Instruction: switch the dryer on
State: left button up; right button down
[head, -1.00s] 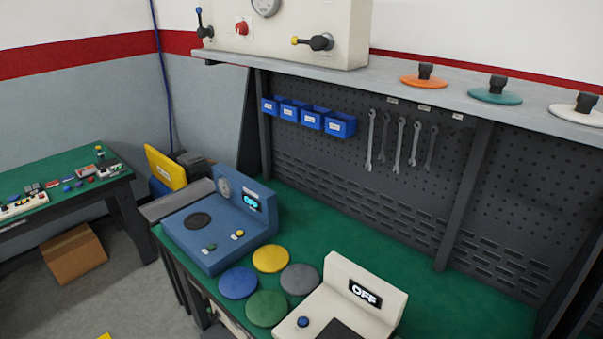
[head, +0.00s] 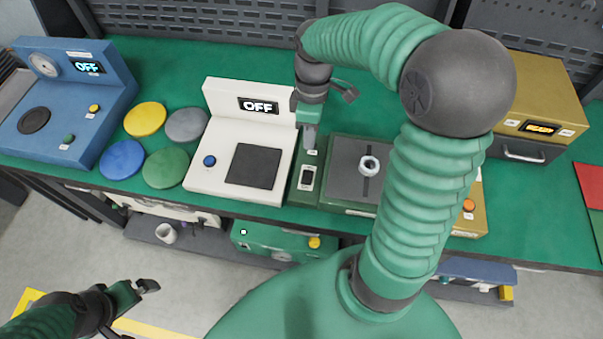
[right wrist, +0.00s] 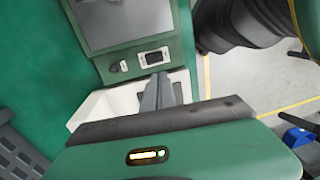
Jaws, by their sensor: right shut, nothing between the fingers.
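No label that I can read names the dryer. My right gripper (head: 309,136) is shut and empty, pointing down at the control strip of a green unit (head: 307,179) with a grey plate (head: 345,170).
A cream machine (head: 212,165) and a blue machine (head: 50,72), both showing OFF, stand to the left. Coloured discs (head: 145,118) lie between them. A gold machine (head: 535,100) with a lit orange display stands at the right. My right arm hides part of the bench.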

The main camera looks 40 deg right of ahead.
jog(key=shift+w+d, duration=0.1)
jog(key=shift+w, duration=0.05)
jog(key=shift+f, duration=0.1)
jog(key=b, duration=0.3)
send_near(306, 180)
jog(key=f, duration=0.6)
jog(key=shift+s+a+f, duration=0.1)
jog(key=shift+s+a, duration=0.15)
jog(key=shift+a, duration=0.05)
jog(key=shift+a+f, duration=0.1)
jog(key=shift+f, duration=0.25)
